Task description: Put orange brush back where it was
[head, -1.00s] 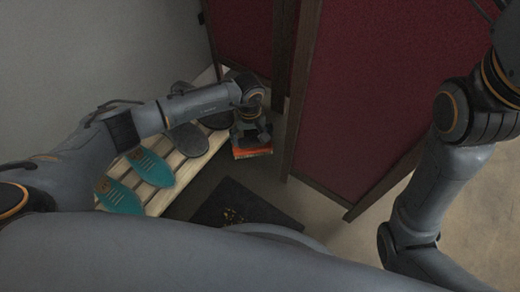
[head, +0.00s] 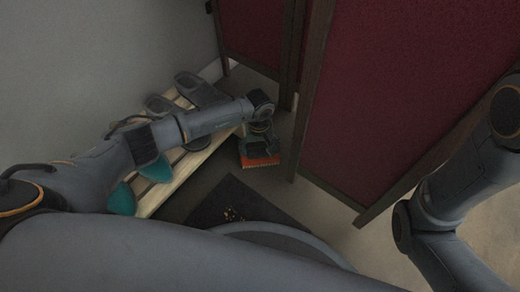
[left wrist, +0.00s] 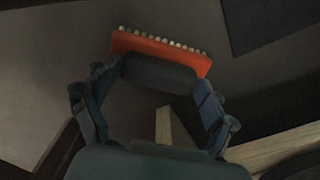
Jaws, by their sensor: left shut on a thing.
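The orange brush (head: 260,161) is in my left gripper (head: 258,150), to the right of the slatted wooden rack. In the left wrist view the brush (left wrist: 160,50) shows an orange block with a row of pale bristle tufts along its far edge and a dark part between the fingers. My left gripper (left wrist: 155,75) is shut on that dark part. The brush appears to be above the floor, but its exact height is hard to tell. My right gripper is out of view; only part of my right arm shows.
The wooden rack (head: 191,167) holds teal shoes (head: 155,171) and dark grey shoes (head: 201,91). A dark mat (head: 222,204) lies on the floor in front. Dark red folding panels (head: 395,90) stand close to the right of the brush. Bare floor shows between rack and panels.

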